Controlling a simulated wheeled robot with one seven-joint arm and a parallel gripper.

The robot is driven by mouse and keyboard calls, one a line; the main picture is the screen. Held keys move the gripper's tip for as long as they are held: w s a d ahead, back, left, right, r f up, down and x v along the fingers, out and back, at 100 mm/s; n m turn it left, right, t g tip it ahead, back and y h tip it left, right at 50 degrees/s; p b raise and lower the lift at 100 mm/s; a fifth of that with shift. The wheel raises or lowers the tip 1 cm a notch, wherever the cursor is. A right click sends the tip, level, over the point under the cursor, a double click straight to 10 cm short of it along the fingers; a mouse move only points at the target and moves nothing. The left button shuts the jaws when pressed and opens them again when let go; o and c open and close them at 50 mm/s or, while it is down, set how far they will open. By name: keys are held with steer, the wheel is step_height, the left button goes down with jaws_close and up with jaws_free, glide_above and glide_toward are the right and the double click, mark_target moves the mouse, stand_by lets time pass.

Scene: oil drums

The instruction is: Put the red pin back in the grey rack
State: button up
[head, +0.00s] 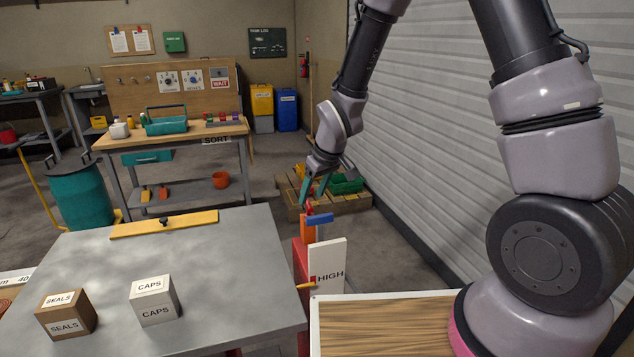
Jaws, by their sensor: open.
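My gripper (313,190) shows in the middle of the head view, pointing down with its teal fingers apart. Just below its fingertips is a small red piece (309,209), perhaps the red pin, at the top of an orange block (308,229). I cannot tell whether the fingers touch it. A blue bar (320,219) sticks out to the right beside it. The orange block is above a red stand (303,268), behind a white board marked HIGH (328,266). I cannot make out a grey rack for certain.
A grey table (215,265) at front left bears a SEALS box (66,314), a CAPS box (154,300) and a yellow bar (165,224). A wood-topped surface (380,330) lies front right. A pallet with crates (345,200) stands behind my gripper.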

mark_target(309, 203)
steer(key=x, duration=0.6)
steer(key=shift+f, duration=0.1)
jaws_close()
